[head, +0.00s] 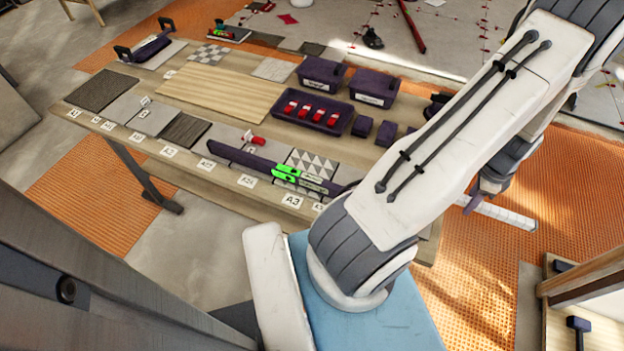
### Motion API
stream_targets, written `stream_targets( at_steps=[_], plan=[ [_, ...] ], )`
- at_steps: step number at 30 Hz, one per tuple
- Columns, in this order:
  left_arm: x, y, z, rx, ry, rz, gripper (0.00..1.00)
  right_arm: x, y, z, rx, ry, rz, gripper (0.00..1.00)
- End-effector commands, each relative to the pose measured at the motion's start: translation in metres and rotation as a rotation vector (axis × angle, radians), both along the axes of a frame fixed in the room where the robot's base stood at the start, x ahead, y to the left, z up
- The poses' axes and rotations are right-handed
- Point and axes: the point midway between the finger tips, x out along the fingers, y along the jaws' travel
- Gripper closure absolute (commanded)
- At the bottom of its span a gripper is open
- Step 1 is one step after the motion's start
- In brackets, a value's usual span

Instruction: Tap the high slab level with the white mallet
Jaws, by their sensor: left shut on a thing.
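A row of slabs lies along the near side of the wooden table, among them a dark slab (105,90), a dark ribbed slab (185,129) and a triangle-patterned slab (312,163). I cannot tell which one stands high. A long purple level (240,158) with bright green parts lies across the slabs at the right of the row. My left gripper (479,199), partly hidden behind my white arm, is shut on the white mallet (508,215), whose pale cylinder sticks out past the table's right end. My right gripper is not in view.
The table (222,94) also holds a dark tray (300,122) of red pieces, two purple bins (321,74) and small purple blocks (362,126). Number cards line its front edge. Orange matting (480,290) covers the floor at right. A wooden box (590,325) stands bottom right.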

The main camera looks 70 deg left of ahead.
Motion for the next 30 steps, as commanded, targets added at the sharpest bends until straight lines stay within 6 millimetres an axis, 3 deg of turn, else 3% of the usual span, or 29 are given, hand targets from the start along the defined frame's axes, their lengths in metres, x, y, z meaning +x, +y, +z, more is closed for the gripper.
stream_targets(
  at_steps=[16, 30],
  plan=[
    [0.0, 0.0, -0.004, -0.001, -0.002, 0.0, 1.0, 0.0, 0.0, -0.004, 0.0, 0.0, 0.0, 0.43],
    [0.0, 0.0, -0.045, -0.017, -0.023, 0.001, 1.0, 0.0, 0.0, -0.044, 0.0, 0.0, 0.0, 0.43]
  ],
)
